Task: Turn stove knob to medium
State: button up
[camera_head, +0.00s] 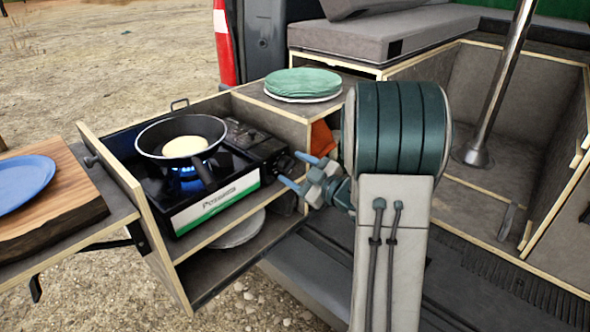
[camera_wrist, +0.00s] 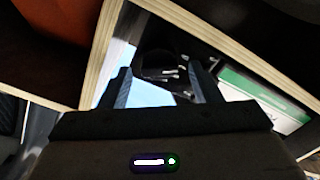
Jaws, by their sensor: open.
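The portable camping stove (camera_head: 215,208) stands on the pull-out shelf, with a blue flame (camera_head: 186,172) under a dark frying pan (camera_head: 170,135). The black stove knob (camera_head: 281,163) is at the stove's right end; its setting cannot be read. It also shows in the wrist view (camera_wrist: 163,65), between and beyond my fingertips. My gripper (camera_head: 291,170) is open, its two blue-grey fingers pointing left at the knob. In the wrist view my gripper (camera_wrist: 163,84) has a finger on either side of the knob. Whether they touch it cannot be told.
Green plates (camera_head: 302,83) sit on the wooden-edged top just above the knob. A cutting board (camera_head: 50,215) with a blue plate (camera_head: 22,183) is at the left. Shelf walls closely surround the gripper.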

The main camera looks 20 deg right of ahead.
jog(key=shift+w+a, duration=0.1)
jog(key=shift+w, duration=0.1)
jog(key=shift+c, duration=0.4)
jog(key=c, duration=0.9)
jog(key=shift+m, duration=0.4)
jog(key=m+p, duration=0.2)
jog(key=m, duration=0.2)
jog(key=shift+r+m+p, duration=0.15)
jog(key=shift+m+p, duration=0.15)
jog(key=m+p, duration=0.2)
jog(key=m, duration=0.2)
jog(key=shift+d, duration=0.2)
jog(key=shift+m+p, duration=0.65)
jog(key=shift+m, duration=0.15)
jog(key=shift+f, duration=0.2)
